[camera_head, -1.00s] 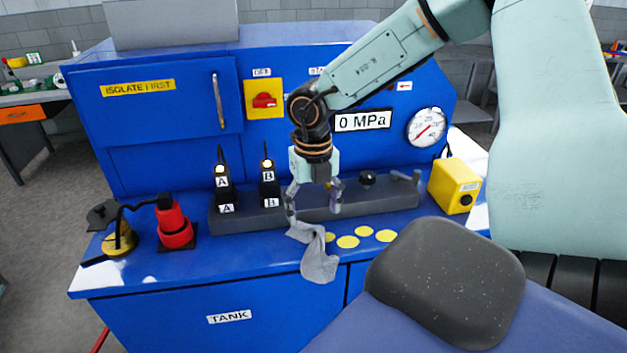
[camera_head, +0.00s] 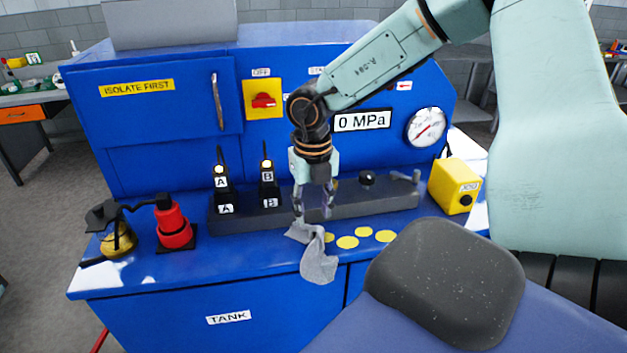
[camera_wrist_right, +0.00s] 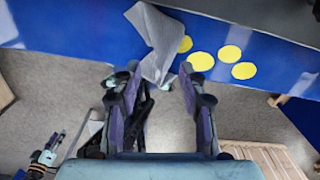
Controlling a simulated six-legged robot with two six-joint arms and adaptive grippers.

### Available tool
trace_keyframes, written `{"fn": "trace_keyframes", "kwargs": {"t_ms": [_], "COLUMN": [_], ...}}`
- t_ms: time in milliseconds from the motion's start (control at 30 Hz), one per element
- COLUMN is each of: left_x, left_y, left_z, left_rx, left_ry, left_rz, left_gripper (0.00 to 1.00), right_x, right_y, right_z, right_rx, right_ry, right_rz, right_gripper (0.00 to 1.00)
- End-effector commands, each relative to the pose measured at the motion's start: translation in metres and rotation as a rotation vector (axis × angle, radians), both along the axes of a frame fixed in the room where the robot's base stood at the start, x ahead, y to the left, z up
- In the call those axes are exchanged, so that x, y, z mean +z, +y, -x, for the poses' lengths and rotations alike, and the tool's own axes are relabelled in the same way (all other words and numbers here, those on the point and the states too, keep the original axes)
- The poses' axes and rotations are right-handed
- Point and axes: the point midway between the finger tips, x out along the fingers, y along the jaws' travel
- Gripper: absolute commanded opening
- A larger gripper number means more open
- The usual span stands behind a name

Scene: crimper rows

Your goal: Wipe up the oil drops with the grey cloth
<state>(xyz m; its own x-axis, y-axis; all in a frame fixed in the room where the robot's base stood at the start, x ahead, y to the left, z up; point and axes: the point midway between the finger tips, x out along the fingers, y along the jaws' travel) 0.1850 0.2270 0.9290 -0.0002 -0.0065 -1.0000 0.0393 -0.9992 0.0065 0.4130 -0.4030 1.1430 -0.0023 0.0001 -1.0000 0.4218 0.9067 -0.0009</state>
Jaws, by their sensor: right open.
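The grey cloth (camera_head: 318,262) lies crumpled on the blue tank top and hangs over its front edge. It also shows in the right wrist view (camera_wrist_right: 160,35). Several flat yellow oil drops (camera_head: 347,242) lie on the tank top just right of the cloth, and they show in the wrist view too (camera_wrist_right: 201,61). My right gripper (camera_head: 313,212) points down over the cloth's upper end, fingers apart and open. In the wrist view the cloth's lower end appears between the fingertips; I cannot tell whether they touch it. My left gripper is not seen.
A dark grey manifold block (camera_head: 340,204) with plugs A and B stands behind the drops. A yellow box (camera_head: 455,186) stands at right. A red bottle-like item (camera_head: 174,226) and a brass can (camera_head: 118,240) stand at left. Bare blue top (camera_head: 240,256) lies left of the cloth.

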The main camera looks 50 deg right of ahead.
Motion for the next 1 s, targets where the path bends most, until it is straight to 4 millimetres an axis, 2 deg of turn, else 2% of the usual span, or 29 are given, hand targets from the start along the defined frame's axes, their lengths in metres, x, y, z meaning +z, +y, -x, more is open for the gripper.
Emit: {"fn": "trace_keyframes", "kwargs": {"t_ms": [833, 1000], "left_x": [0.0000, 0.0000], "left_y": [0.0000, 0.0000], "left_z": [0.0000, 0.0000], "left_rx": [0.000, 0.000], "left_ry": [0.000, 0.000], "left_rz": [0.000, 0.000], "left_gripper": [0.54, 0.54], "right_x": [-0.0001, -0.0001], "right_y": [0.0000, 0.0000], "right_z": [0.0000, 0.0000], "right_rx": [0.000, 0.000], "right_ry": [0.000, 0.000], "right_rz": [0.000, 0.000], "right_gripper": [0.00, 0.00]}}
